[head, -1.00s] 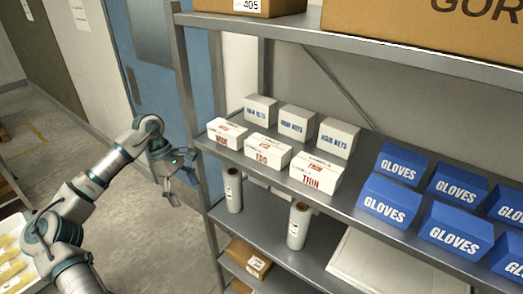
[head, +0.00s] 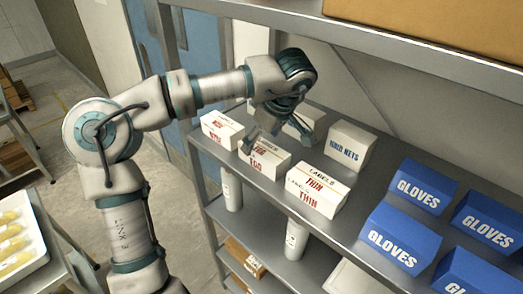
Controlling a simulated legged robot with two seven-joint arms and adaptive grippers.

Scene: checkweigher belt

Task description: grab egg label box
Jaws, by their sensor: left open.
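The egg label box (head: 264,161) is a white box with red "EGG" lettering, in the middle of the front row on the shelf. A similar white box with red print (head: 221,130) stands to its left, and the "THIN" label box (head: 317,190) to its right. My left gripper (head: 279,137) is open and points down just above and behind the egg box. One finger is in front of part of the box's top left; I cannot tell whether it touches. My right gripper is not in view.
White hair net boxes (head: 348,146) stand behind, one partly hidden by my gripper. Blue glove boxes (head: 401,236) fill the right of the shelf (head: 352,222). An upper shelf (head: 400,52) runs overhead. Rolls (head: 297,240) stand below. A tray of yellow items (head: 35,250) is at left.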

